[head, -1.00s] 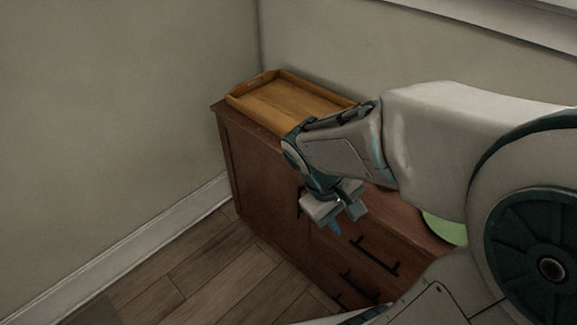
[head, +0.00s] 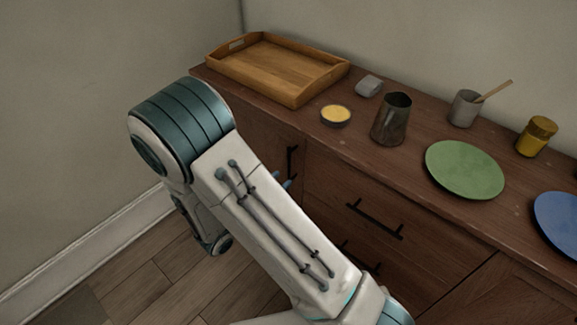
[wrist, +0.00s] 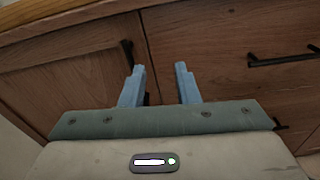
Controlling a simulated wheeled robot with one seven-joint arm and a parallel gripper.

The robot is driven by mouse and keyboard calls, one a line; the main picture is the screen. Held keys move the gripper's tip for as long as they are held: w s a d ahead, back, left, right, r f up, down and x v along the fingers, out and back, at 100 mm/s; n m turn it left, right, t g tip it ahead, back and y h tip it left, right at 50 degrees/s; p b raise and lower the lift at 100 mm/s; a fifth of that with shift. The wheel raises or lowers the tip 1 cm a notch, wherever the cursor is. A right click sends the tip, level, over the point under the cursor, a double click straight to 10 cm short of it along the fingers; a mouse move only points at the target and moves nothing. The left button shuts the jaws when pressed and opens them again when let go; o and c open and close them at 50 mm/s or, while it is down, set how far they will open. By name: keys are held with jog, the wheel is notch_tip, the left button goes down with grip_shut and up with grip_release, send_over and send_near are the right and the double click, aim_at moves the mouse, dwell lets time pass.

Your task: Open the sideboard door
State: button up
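The brown wooden sideboard (head: 450,230) stands along the wall, and its left door (wrist: 75,85) looks shut. The door's dark vertical bar handle (wrist: 127,55) is near the door's right edge; it also shows in the head view (head: 291,162). My gripper (wrist: 160,68) is open and empty, its two blue fingers apart in front of the sideboard. The left fingertip overlaps the handle's lower part in the wrist view; I cannot tell whether they touch. The right finger is in front of the drawers. In the head view my arm hides most of the gripper.
Drawers with black bar handles (head: 374,219) are right of the door. Floor (head: 130,275) at left is clear.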

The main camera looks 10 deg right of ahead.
aim_at(288, 160)
jog(key=w+a+f+n+t+y, duration=0.2)
jog(key=a+f+n+t, duration=0.1)
jog(key=f, duration=0.1)
jog(key=x, duration=0.4)
jog(key=b+x, duration=0.1)
jog(key=x, duration=0.7)
jog(key=shift+w+d+r+b, duration=0.15)
jog(key=shift+d+r+b, duration=0.15)
jog(key=shift+d, duration=0.15)
grip_shut()
